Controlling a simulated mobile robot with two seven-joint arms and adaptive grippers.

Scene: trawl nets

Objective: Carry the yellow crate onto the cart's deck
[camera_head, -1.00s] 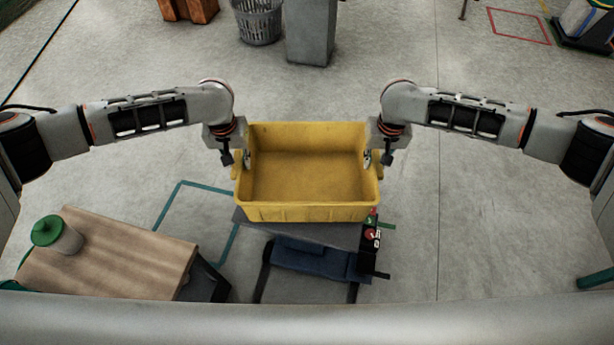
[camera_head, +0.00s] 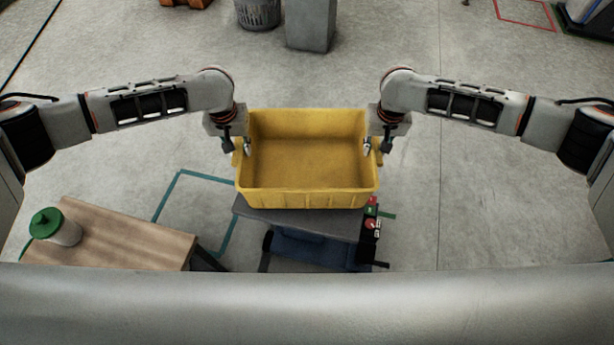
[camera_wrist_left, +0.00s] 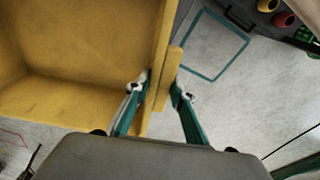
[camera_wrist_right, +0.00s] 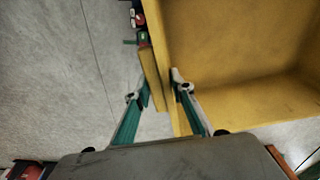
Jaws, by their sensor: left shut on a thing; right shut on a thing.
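The empty yellow crate (camera_head: 308,198) hangs level between my two grippers. My left gripper (camera_head: 240,146) is shut on the lip at the crate's left end; in the left wrist view its fingers (camera_wrist_left: 162,95) stand on both sides of that lip. My right gripper (camera_head: 373,145) is shut on the right end lip, and its fingers (camera_wrist_right: 159,92) straddle it in the right wrist view. The cart's grey deck (camera_head: 300,222) shows just below the crate in the head view. The crate's near wall covers its far part. I cannot tell the gap between them.
A wooden table (camera_head: 120,238) with a green-lidded jar (camera_head: 56,227) stands left of the cart. Red controls (camera_head: 372,224) sit at the cart's right side. A grey bin (camera_head: 258,14) and a grey block (camera_head: 310,25) stand beyond the crate. Open floor lies right.

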